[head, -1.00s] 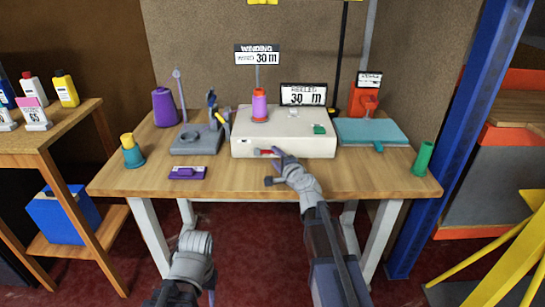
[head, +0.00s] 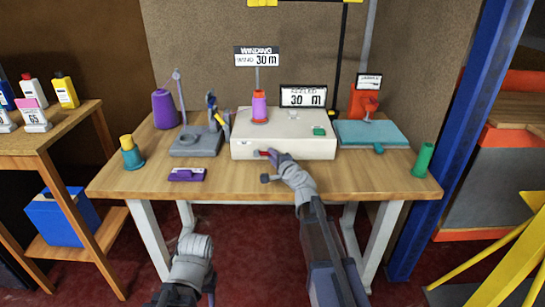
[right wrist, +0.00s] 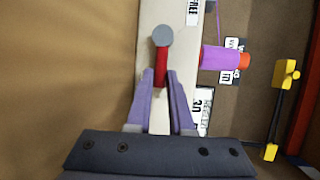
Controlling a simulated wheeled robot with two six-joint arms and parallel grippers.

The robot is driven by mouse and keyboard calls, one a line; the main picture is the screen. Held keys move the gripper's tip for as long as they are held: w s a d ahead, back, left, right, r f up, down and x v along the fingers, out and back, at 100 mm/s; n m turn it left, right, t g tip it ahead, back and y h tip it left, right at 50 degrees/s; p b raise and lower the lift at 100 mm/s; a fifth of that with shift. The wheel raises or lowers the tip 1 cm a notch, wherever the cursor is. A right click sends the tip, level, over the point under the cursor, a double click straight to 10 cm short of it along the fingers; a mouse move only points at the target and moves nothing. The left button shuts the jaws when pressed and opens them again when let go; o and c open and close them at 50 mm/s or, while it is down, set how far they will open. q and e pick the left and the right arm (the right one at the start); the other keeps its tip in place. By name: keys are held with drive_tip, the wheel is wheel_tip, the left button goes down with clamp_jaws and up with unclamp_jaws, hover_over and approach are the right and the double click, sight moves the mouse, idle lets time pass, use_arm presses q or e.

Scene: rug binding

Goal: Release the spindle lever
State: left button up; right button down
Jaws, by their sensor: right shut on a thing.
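A white winder box (head: 300,148) stands on the workbench, with a purple spool (head: 259,106) upright on top. A short red lever (head: 263,153) sits on its front face. My right gripper (head: 271,154) is at the box's front, shut on the lever. In the right wrist view the red lever (right wrist: 161,66) with its round grey knob stands between the two purple fingers (right wrist: 160,80). The knob sticks out past the fingertips.
The wooden workbench (head: 240,183) also holds a grey device (head: 196,142) at left, a purple-topped block (head: 187,174) in front, a teal plate (head: 371,133) and a green spool (head: 423,160) at right. A sign (head: 257,56) above reads winding 30 m.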

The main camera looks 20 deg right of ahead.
drive_tip(key=shift+r, duration=0.1)
idle(0.3)
drive_tip(key=shift+r+n+p, duration=0.5)
drive_tip(key=shift+n+p, duration=0.1)
drive_tip(key=shift+p, duration=0.5)
drive_tip(key=n+h+p, duration=0.1)
drive_tip(key=p, duration=0.1)
drive_tip(key=r+n+g+p, duration=0.1)
drive_tip(key=shift+w+a+r+g+h+p, duration=0.1)
drive_tip(key=shift+a+r+g+h+p, duration=0.2)
drive_tip(key=shift+a+h+p, duration=0.1)
drive_tip(key=n+p, duration=0.1)
drive_tip(key=a+r+n+h+p, duration=0.1)
drive_tip(key=shift+w+r+n+g+h+p, duration=0.1)
drive_tip(key=shift+w+n+g+h+p, duration=0.05)
drive_tip(key=shift+n+g+h+p, duration=0.2)
drive_tip(key=shift+w+a+r+n+g+h+p, duration=0.1)
drive_tip(key=shift+a+r+n+g+h+p, duration=0.25)
drive_tip(key=shift+n, duration=0.3)
drive_tip(key=shift+w+a+n+g+h+p, duration=0.1)
drive_tip(key=shift+a+n+h+p, duration=0.2)
drive_tip(key=shift+n+h, duration=0.25)
drive_tip(key=shift+w+a+r+n+h, duration=0.1)
drive_tip(key=shift+a+n+h, duration=0.4)
drive_tip(key=shift+n, duration=0.15)
drive_tip(key=shift+w+a+r+n+h, duration=0.1)
drive_tip(key=shift+a+n+h, duration=0.35)
drive_tip(key=shift+n, duration=0.15)
drive_tip(key=shift+g, duration=0.3)
